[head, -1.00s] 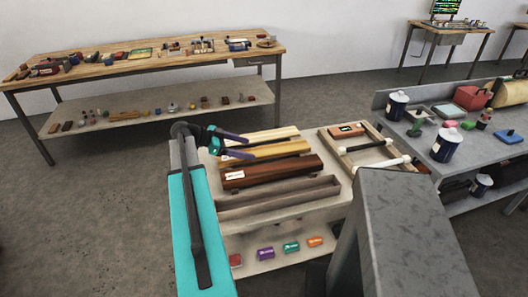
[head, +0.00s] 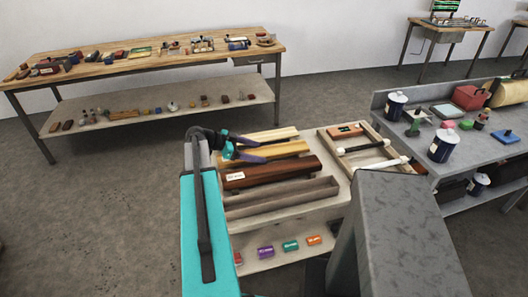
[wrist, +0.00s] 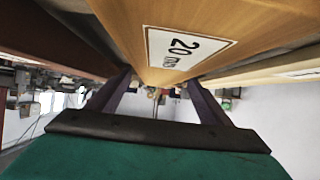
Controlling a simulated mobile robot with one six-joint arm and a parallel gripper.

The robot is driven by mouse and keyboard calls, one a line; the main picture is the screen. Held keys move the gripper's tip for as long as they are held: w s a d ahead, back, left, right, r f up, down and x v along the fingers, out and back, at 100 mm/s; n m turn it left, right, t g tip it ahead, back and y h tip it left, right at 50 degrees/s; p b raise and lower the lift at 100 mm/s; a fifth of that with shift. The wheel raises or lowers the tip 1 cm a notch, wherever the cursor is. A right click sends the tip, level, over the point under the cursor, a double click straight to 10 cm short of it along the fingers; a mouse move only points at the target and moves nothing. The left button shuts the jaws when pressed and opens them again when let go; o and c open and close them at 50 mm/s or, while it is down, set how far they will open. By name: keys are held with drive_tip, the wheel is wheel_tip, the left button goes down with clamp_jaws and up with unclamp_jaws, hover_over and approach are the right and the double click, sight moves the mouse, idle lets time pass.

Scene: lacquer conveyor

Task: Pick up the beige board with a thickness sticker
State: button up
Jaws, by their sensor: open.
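Boards lie side by side on the cart. A pale beige board (head: 274,134) is at the back, a yellow-tan board (head: 290,148) in the middle and a dark red-brown board (head: 270,173) with a white label in front. A paler board (wrist: 265,70) with a partly seen sticker is at the right. Whether the fingers touch wood is unclear.
An empty grey-brown trough (head: 285,195) lies in front of the boards. A wooden frame tray (head: 352,160) with rollers is at their right. Several coloured blocks sit on the shelf below. A grey bench (head: 430,165) with cans stands at right.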

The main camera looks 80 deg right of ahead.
sight(257, 153)
drive_tip(key=shift+s+d+f, duration=0.2)
drive_tip(key=shift+s+f, duration=0.05)
drive_tip(key=shift+s, duration=0.15)
drive_tip(key=c, duration=1.4)
drive_tip(key=shift+r, duration=0.1)
drive_tip(key=shift+r+b, duration=1)
drive_tip(key=shift+r, duration=0.7)
drive_tip(key=s+a+b, duration=0.1)
drive_tip(key=s+a, duration=0.1)
drive_tip(key=s, duration=0.2)
drive_tip(key=s+a+b, duration=0.1)
drive_tip(key=s+a, duration=0.1)
drive_tip(key=s, duration=0.2)
drive_tip(key=s+a+r+b, duration=0.1)
drive_tip(key=s+a+b, duration=0.1)
drive_tip(key=s, duration=0.3)
drive_tip(key=shift+a+r, duration=0.1)
drive_tip(key=shift+a, duration=0.15)
drive_tip(key=shift+s+a+r, duration=0.15)
drive_tip(key=shift+s+a, duration=0.1)
drive_tip(key=shift+s, duration=0.45)
